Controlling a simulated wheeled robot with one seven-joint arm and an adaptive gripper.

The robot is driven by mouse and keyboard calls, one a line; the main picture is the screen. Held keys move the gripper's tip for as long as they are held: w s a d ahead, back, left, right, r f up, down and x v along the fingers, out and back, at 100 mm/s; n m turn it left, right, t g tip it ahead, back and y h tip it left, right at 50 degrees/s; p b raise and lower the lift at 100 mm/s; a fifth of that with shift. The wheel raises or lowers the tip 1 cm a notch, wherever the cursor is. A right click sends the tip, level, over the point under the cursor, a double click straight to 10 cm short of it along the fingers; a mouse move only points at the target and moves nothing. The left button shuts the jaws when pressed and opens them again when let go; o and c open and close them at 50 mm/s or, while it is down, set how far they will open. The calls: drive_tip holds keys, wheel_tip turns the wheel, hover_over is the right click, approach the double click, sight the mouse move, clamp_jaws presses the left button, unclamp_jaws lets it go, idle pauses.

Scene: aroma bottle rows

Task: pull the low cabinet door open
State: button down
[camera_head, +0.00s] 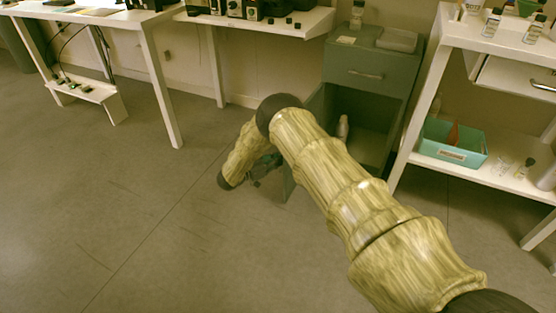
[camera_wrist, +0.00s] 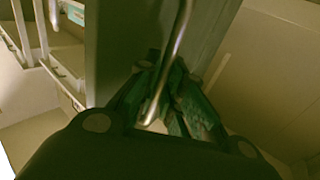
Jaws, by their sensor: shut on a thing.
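The low cabinet (camera_head: 362,66) is grey-green, with a drawer above an open lower compartment. Its low door (camera_head: 316,104) stands swung out on the left side, partly hidden behind my arm. My gripper (camera_head: 268,164) is low at the outer side of the door and mostly hidden by my wrist in the head view. In the wrist view, my gripper (camera_wrist: 163,75) is shut on the door's metal bar handle (camera_wrist: 179,35), which runs between the fingers. The door panel (camera_wrist: 115,40) shows behind the handle.
A pale bottle (camera_head: 343,127) stands inside the compartment. A white shelf unit (camera_head: 480,175) with a teal bin (camera_head: 453,155) is right of the cabinet. A white table (camera_head: 160,85) stands at left. The floor (camera_head: 130,210) at front left is clear.

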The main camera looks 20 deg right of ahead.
drive_tip(key=c, duration=1.5)
unclamp_jaws()
drive_tip(key=shift+d, duration=0.3)
drive_tip(key=shift+a, duration=0.25)
drive_tip(key=a, duration=0.8)
drive_tip(key=s+a, duration=0.1)
drive_tip(key=a, duration=0.2)
drive_tip(key=shift+a, duration=0.4)
drive_tip(key=shift+f, duration=0.1)
